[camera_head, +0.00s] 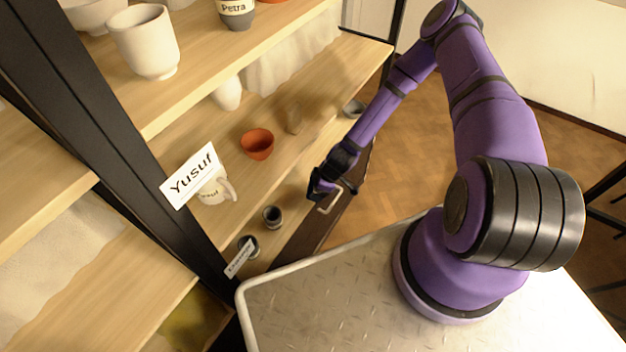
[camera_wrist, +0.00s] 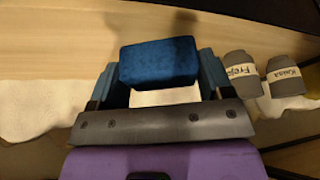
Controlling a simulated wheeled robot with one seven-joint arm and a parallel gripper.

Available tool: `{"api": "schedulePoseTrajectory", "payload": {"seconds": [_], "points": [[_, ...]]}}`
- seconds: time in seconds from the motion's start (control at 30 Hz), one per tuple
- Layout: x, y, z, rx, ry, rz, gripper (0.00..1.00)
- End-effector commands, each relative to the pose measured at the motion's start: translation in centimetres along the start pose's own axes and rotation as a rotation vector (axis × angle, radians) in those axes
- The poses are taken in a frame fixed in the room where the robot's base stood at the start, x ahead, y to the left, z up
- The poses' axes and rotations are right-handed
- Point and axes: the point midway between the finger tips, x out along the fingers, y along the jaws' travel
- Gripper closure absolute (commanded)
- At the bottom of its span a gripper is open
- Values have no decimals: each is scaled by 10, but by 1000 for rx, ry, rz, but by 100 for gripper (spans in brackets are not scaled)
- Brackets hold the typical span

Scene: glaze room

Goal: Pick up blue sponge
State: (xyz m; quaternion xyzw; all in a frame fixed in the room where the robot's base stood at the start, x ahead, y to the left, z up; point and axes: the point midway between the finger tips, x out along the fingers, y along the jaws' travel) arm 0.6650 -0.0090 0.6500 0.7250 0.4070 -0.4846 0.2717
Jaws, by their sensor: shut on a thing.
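The blue sponge (camera_wrist: 160,62) is a dark blue block in the wrist view, between the two fingers of my gripper (camera_wrist: 161,82). My gripper is shut on it, with a finger at each side. A pale patch shows just below the sponge, between the fingers. In the head view my gripper (camera_head: 325,190) is at the front of the shelving, by the lower boards. I cannot make out the sponge there.
The wrist view shows grey cups labelled Freja (camera_wrist: 241,75) and Kaisa (camera_wrist: 282,77) close to the right finger. The head view shows a red bowl (camera_head: 257,144), a white mug (camera_head: 215,190) and a dark cup (camera_head: 272,216) on shelves left of my gripper. Open floor (camera_head: 385,190) lies to the right.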

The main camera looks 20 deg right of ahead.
Motion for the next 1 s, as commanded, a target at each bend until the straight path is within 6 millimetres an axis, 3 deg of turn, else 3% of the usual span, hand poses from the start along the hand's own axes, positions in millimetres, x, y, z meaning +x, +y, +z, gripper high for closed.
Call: {"api": "schedulePoseTrajectory", "payload": {"seconds": [0.2, 0.43, 0.63, 1.0], "points": [[-14, -43, 22, -1, -1, -3, 53], [-24, -75, 38, -1, -1, -3, 53], [-29, -89, 45, 0, -1, -1, 53], [-30, -93, 47, 0, 0, 1, 53]]}}
